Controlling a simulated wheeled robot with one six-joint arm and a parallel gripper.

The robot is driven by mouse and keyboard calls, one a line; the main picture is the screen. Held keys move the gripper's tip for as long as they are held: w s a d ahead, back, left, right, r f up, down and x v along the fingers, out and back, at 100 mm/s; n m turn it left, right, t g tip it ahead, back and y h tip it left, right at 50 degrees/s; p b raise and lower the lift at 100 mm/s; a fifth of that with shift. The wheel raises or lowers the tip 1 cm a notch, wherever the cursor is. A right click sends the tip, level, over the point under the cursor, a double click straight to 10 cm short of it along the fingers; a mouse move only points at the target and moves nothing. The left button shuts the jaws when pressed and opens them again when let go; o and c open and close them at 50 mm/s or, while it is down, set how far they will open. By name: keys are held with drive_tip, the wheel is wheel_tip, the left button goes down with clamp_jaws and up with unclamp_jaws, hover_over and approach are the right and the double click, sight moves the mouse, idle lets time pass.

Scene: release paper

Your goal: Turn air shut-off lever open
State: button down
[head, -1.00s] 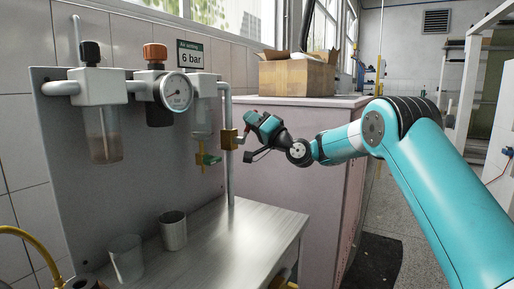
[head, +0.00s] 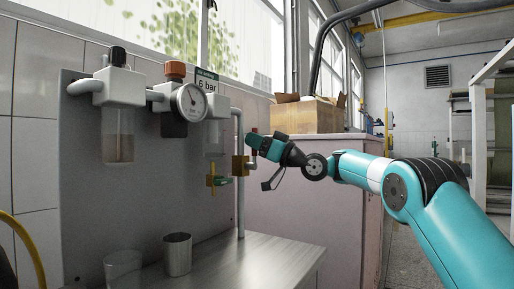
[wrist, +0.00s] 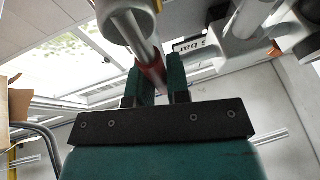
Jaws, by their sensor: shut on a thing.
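The air shut-off valve is a brass body (head: 238,166) on the grey vertical pipe at the right edge of the panel. My gripper (head: 255,142) is beside and slightly above it, reaching in from the right. In the wrist view, the two teal fingers of my gripper (wrist: 155,80) are closed around the red-sleeved lever (wrist: 152,76). The lever's metal shank runs up between the fingers to a pale round fitting. In the head view my gripper hides most of the lever, so its exact angle is hard to tell.
A pressure gauge (head: 192,101), filter bowls and a "6 bar" sign (head: 207,84) are on the panel left of the valve. A metal cup (head: 177,254) and a clear cup (head: 123,270) stand on the bench.

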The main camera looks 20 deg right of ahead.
drive_tip(key=shift+a+f, duration=0.1)
idle(0.5)
drive_tip(key=c, duration=1.1)
unclamp_jaws()
drive_tip(key=shift+s, duration=0.1)
drive_tip(key=b+v, duration=1.2)
drive_tip(key=v, duration=0.5)
drive_tip(key=shift+d, duration=0.25)
drive_tip(key=shift+s, duration=0.1)
